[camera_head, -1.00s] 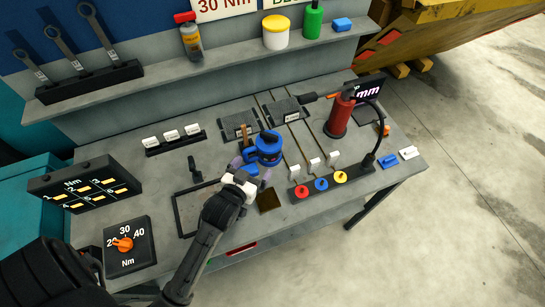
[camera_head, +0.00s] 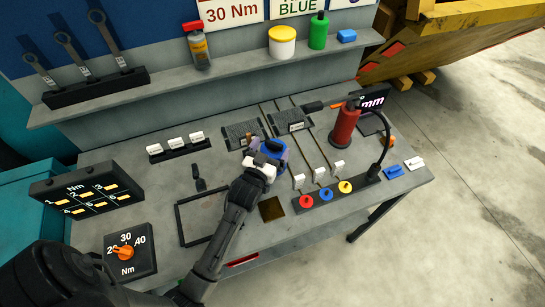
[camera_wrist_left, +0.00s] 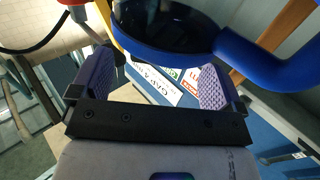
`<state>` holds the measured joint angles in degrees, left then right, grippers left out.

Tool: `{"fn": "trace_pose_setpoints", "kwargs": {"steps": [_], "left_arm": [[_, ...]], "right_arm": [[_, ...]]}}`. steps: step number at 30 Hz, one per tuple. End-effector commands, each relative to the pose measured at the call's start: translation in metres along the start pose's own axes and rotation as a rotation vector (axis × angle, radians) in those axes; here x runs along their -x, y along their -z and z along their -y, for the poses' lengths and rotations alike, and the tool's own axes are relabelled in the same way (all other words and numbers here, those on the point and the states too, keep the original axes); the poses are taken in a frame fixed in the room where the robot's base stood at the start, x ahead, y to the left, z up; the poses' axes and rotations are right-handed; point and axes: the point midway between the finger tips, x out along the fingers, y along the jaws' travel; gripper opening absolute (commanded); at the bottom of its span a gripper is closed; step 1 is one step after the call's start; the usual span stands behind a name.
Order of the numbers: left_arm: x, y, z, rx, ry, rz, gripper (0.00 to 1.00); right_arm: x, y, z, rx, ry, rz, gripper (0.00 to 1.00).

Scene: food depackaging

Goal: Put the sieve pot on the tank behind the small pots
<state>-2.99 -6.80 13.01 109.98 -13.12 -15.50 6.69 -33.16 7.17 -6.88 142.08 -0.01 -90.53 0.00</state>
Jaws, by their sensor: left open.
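I see no sieve pot, tank or small pots that I can identify by those names; the pictures show a tool workbench. A blue, rounded thing with a handle (camera_head: 281,147) is on the bench, partly hidden by my left gripper. In the left wrist view its blue rim, dark round inside and thick handle (camera_wrist_left: 245,62) lie just past the fingertips. My left gripper (camera_head: 264,160) is open, low over the bench at the near side of the blue thing. Its two purple finger pads (camera_wrist_left: 160,85) are apart; I cannot tell whether they touch it. My right gripper is not in view.
A red cylinder (camera_head: 344,127) stands right of the blue thing, near a dark block with red, blue and yellow buttons (camera_head: 326,194). A black frame (camera_head: 181,222) lies left of my arm. The shelf (camera_head: 230,83) runs behind. The bench's front left has some free room.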

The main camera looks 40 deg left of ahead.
Motion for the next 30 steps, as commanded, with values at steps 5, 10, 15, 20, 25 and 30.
{"fn": "trace_pose_setpoints", "kwargs": {"steps": [5,10,15,20,25,30], "left_arm": [[-0.0067,-0.0002,0.0001,0.0,0.0,0.001,0.94],[-0.0067,-0.0002,0.0001,0.0,0.0,0.001,0.94],[-0.0065,-0.0002,0.0001,0.0,0.0,0.001,0.79],[-0.0064,-0.0001,0.0001,0.0,0.0,0.001,0.64],[-0.0064,-0.0001,0.0001,0.0,0.0,0.001,0.48],[-0.0064,-0.0001,0.0001,0.001,0.0,0.001,0.32]], "right_arm": [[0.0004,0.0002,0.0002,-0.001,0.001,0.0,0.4],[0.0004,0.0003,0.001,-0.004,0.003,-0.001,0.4],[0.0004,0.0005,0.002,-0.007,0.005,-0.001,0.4],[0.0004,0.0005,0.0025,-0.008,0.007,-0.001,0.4],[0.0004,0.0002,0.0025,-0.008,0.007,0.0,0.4],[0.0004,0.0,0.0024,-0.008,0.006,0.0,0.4]]}}
